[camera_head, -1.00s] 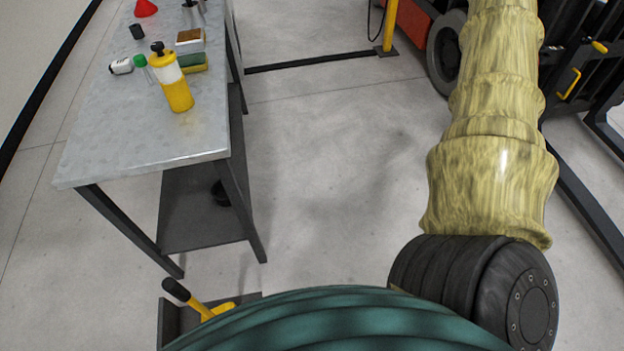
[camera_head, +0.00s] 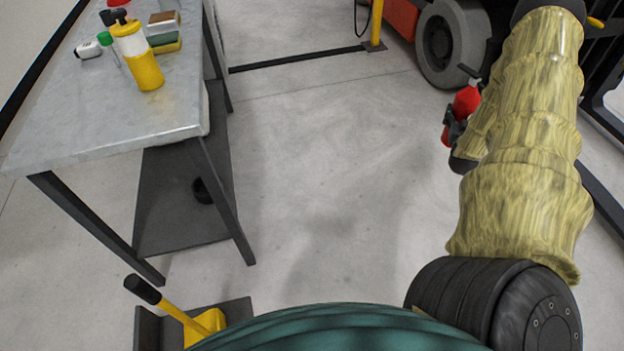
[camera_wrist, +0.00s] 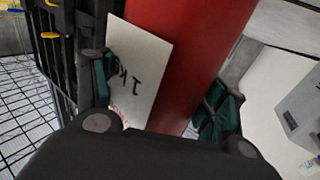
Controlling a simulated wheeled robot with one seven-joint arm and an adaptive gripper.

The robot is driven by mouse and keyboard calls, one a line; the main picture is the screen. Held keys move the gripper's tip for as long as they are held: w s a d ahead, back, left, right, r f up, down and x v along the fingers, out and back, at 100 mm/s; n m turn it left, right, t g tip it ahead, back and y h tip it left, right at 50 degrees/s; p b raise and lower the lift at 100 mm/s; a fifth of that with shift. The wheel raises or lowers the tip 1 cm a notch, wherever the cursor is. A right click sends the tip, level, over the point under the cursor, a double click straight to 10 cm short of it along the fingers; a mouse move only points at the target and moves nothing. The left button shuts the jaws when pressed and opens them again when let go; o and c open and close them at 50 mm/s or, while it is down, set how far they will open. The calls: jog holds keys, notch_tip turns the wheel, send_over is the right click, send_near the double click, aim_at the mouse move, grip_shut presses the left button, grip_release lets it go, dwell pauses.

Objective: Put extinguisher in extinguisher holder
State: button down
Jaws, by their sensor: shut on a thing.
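The red extinguisher (camera_head: 467,101) shows at the right in the head view, partly hidden by my gripper and arm. In the wrist view its red body (camera_wrist: 198,50) fills the middle, with a white label marked in black. My gripper (camera_head: 455,126) is shut on the body, with green-padded fingers on either side of it in the wrist view (camera_wrist: 160,95). The extinguisher is held in the air beside my forearm. I cannot make out an extinguisher holder in either view.
A grey-topped table (camera_head: 110,125) at the left carries a yellow bottle (camera_head: 138,60) and small items. A black-and-yellow item with a lever (camera_head: 200,325) is at the bottom left. A forklift (camera_head: 445,40) stands at the back right. The middle floor is clear.

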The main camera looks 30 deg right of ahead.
jog(key=w+a+n+t+y+b, duration=0.7)
jog(key=w+a+y+b, duration=0.15)
jog(key=w+a, duration=2.6)
jog(key=w+a+r+n+y+b, duration=0.1)
jog(key=w+a+n+y+b, duration=0.2)
jog(key=a, duration=1.3)
jog(key=w+a+r+n+g+y+b, duration=0.1)
jog(key=w+a+n+y, duration=0.35)
jog(key=a, duration=1.05)
jog(key=w+a+n+y+b, duration=0.15)
jog(key=a+y, duration=0.35)
jog(key=a, duration=1.1)
notch_tip(320, 180, down, 10)
jog(key=b, duration=0.6)
jog(key=shift+a+r+m, duration=0.15)
jog(key=shift+r+m, duration=0.1)
jog(key=shift+m, duration=0.15)
jog(key=shift+c, duration=0.8)
grip_release()
jog(key=shift+s+f, duration=0.15)
